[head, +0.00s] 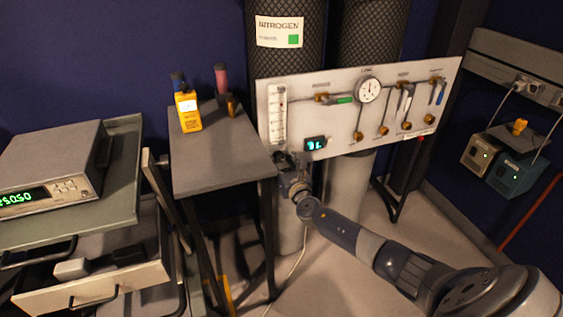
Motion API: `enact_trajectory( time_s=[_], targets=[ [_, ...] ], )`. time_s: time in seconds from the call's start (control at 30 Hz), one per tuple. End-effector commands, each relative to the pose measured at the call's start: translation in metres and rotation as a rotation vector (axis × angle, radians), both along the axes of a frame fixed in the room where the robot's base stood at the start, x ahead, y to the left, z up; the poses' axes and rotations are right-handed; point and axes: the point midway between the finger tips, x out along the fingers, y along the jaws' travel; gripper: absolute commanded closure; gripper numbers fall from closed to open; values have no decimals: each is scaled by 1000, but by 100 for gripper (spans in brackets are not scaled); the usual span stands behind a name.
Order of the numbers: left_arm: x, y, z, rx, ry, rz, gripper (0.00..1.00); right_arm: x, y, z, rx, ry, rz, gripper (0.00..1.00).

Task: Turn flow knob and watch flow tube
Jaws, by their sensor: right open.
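The flow tube (278,113) is a clear upright tube with scale marks, at the left end of the white gas panel (340,140). My right gripper (287,158) is open, just below the tube at the panel's lower left edge. The flow knob cannot be made out; the gripper covers the area under the tube. Whether the fingers touch anything there cannot be told. The float in the tube is too small to read. My left gripper is not in view.
The panel also carries a round gauge (369,89), a small digital display (315,143) and several valves. A grey table (222,160) with a yellow handheld meter (188,111) stands close left of the gripper. Nitrogen cylinders (287,62) stand behind the panel.

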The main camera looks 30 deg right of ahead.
Motion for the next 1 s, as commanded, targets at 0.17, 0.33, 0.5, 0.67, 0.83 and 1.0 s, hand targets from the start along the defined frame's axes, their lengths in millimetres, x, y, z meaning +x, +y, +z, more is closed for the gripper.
enact_trajectory(
  time_s=[0.17, 0.33, 0.5, 0.67, 0.83, 1.0],
  targets=[
    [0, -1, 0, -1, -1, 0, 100, -8, 2, -1, 0, 1, 1, 52],
    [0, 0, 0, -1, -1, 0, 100, -30, 7, -1, -1, 2, 2, 52],
    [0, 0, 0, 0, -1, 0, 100, -59, 14, -2, -1, 3, 2, 52],
    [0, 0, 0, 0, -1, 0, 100, -85, 20, -1, 0, 3, 1, 52],
    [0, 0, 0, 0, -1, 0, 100, -105, 25, -1, -1, 2, 1, 52],
    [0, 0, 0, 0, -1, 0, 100, -115, 27, 0, -1, 1, 0, 52]
  ],
)
